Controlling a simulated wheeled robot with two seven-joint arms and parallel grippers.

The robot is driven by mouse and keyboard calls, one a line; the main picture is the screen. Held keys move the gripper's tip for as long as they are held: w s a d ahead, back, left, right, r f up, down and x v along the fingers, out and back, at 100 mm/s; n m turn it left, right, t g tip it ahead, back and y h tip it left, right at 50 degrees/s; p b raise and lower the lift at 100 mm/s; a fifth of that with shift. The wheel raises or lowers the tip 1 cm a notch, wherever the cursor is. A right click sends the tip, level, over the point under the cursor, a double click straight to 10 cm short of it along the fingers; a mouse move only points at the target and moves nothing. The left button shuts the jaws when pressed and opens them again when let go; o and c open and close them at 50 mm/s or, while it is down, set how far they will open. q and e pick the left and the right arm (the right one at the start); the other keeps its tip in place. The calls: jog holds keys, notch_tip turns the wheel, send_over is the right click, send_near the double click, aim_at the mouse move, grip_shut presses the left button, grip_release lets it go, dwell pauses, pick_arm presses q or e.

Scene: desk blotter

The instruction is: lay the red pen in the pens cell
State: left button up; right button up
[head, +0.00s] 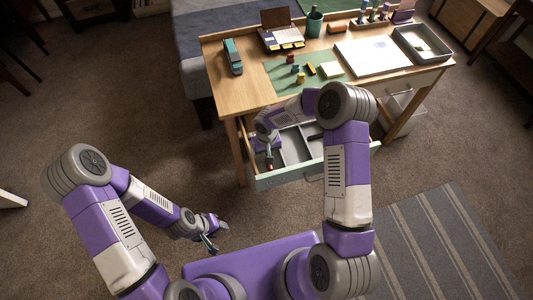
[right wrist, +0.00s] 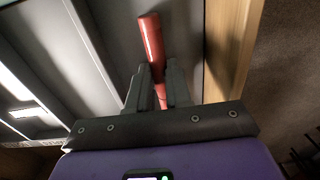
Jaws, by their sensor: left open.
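The red pen (right wrist: 151,40) shows in the right wrist view between the fingers of my right gripper (right wrist: 158,78), which is shut on it. In the head view, my right gripper (head: 268,160) is at the left end of the open desk drawer (head: 290,176), with a bit of the red pen (head: 269,166) showing. The pen is over or in the drawer's left long cell; I cannot tell whether it touches the floor. Which cell is the pens cell is not readable. My left gripper (head: 217,237) is open and empty, low over the carpet, away from the desk.
The drawer has grey dividers (right wrist: 88,50) and a wooden side wall (right wrist: 228,45) close beside the right fingers. A dark item (head: 315,137) lies in another cell. The desktop (head: 245,90) holds a green blotter (head: 290,73), small blocks, a stapler-like item (head: 233,57) and a grey tray (head: 423,45).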

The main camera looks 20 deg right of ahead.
jog(key=o, duration=0.4)
jog(key=shift+r, duration=0.2)
notch_tip(320, 180, up, 12)
jog(key=p, duration=0.3)
jog(key=shift+p, duration=0.4)
jog(key=shift+s+f, duration=0.1)
